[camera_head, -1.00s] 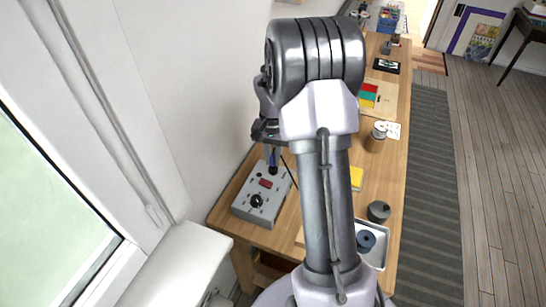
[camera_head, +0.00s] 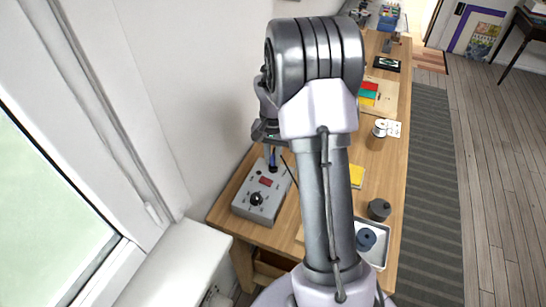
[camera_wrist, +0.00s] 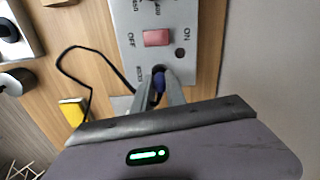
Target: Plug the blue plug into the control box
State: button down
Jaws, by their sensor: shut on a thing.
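The grey control box (camera_head: 256,201) lies on the left end of the wooden bench, with a black knob and a red switch on its top. In the wrist view the box (camera_wrist: 128,42) shows its red switch between OFF and ON marks. My gripper (camera_wrist: 160,88) is shut on the blue plug (camera_wrist: 158,84), whose black cable loops off to the left. The plug is at the box's socket near the edge; the fingers hide whether it is fully seated. In the head view the gripper (camera_head: 272,165) is over the far end of the box.
A white tray (camera_head: 384,249) with a dark blue round thing stands at the near right, with a dark grey cylinder (camera_head: 379,209) beside it. A yellow pad (camera_head: 356,176) lies behind my arm. The wall is close on the left.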

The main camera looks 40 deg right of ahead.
jog(key=shift+f+b, duration=0.35)
jog(key=shift+f, duration=0.15)
dwell(0.3)
jog(key=c, duration=0.8)
grip_release()
jog(key=shift+r, duration=0.1)
notch_tip(320, 180, up, 7)
jog(key=p, duration=0.5)
jog(key=shift+p, duration=0.35)
